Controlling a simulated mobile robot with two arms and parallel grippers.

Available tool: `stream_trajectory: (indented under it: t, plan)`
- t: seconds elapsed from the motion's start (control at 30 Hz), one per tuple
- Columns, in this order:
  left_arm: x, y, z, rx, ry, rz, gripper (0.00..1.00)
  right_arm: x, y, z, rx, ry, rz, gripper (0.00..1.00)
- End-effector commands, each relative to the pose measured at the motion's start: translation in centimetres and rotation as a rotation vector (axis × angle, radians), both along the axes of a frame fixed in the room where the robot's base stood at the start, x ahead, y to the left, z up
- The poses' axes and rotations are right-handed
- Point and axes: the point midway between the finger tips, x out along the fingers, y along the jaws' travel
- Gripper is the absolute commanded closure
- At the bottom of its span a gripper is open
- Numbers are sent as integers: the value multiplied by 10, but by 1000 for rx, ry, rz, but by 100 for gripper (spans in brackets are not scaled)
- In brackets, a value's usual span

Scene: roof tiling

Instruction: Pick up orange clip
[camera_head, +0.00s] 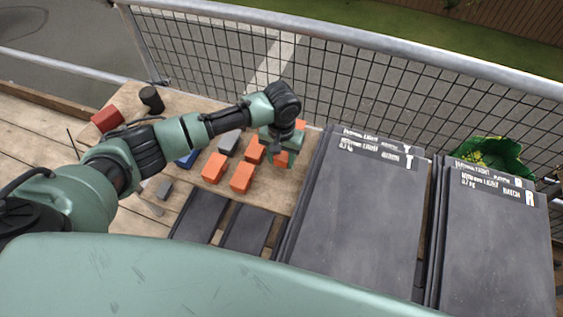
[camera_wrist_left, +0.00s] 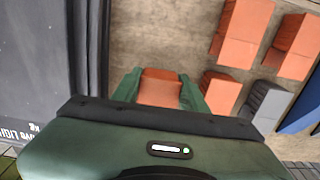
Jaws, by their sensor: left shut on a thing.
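My left gripper (camera_head: 283,160) is over the wooden planks, just left of the large dark tile stack. In the left wrist view its two green fingers (camera_wrist_left: 160,92) are closed on the sides of an orange clip (camera_wrist_left: 160,88). The held clip is partly hidden by the gripper in the head view. Several other orange clips (camera_head: 242,177) lie beside it on the planks, and they also show in the left wrist view (camera_wrist_left: 243,30). I cannot tell whether the held clip touches the planks. My right gripper is not in view.
Two stacks of dark tiles (camera_head: 355,210) lie to the right. A grey block (camera_head: 229,143), a red block (camera_head: 106,119) and a black cylinder (camera_head: 151,99) are on the planks. Smaller dark tiles (camera_head: 201,214) lie nearer. A mesh guardrail (camera_head: 330,85) runs behind.

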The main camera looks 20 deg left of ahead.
Motion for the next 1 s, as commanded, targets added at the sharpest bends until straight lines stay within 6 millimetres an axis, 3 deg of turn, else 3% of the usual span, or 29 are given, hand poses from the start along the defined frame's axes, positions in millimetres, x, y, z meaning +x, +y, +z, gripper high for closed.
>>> stream_trajectory:
  t: [0.3, 0.5, 0.7, 1.0]
  plan:
    - [1, 0, 91, -2, -5, -1, 100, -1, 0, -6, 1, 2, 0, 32]
    - [1, 0, 138, -1, -4, 0, 100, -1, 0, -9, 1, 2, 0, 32]
    - [1, 0, 162, -1, 0, 1, 100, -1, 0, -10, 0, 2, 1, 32]
    - [0, 0, 168, -1, 1, 1, 100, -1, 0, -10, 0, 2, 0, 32]
